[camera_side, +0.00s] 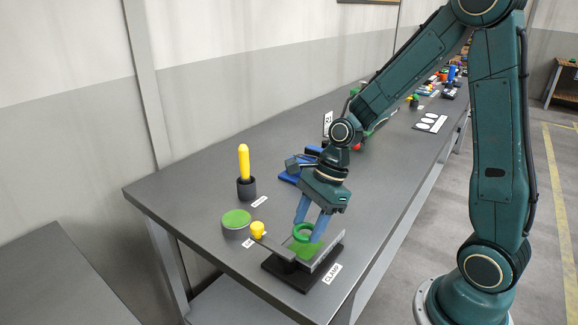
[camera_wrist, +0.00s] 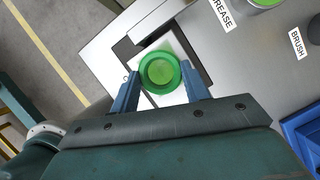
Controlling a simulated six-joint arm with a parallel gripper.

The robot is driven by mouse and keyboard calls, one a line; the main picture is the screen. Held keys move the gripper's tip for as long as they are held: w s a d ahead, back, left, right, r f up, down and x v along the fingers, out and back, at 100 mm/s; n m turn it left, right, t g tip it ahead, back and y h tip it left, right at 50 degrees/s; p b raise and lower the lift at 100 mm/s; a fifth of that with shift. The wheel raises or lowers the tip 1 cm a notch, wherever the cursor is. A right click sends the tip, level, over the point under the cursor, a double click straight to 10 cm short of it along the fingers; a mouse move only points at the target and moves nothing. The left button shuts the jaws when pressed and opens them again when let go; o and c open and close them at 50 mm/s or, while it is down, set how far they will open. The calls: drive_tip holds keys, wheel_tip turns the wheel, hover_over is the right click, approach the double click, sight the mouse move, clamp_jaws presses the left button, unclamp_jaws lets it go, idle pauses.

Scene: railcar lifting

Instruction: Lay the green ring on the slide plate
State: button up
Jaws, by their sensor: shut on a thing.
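The green ring (camera_side: 303,232) is between the two blue fingers of my gripper (camera_side: 309,230), which is shut on it. In the wrist view the ring (camera_wrist: 144,70) lies flat between the fingertips (camera_wrist: 161,84). The ring appears a little above the slide plate, which shows as a flat surface with a green patch (camera_side: 312,249) in the clamp fixture. In the wrist view a pale surface (camera_wrist: 176,44) shows around and below the ring. The exact gap between ring and plate cannot be told.
A dark clamp base (camera_side: 280,270) sits at the bench's near end. A yellow brush (camera_side: 244,163) stands in a dark holder (camera_side: 247,188). Blue parts (camera_side: 289,177) lie behind my gripper.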

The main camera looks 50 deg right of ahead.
sight(311, 227)
drive_tip(key=shift+f, duration=1.5)
drive_tip(key=shift+f, duration=0.1)
drive_tip(key=o, duration=1)
drive_tip(key=shift+v, duration=6.1)
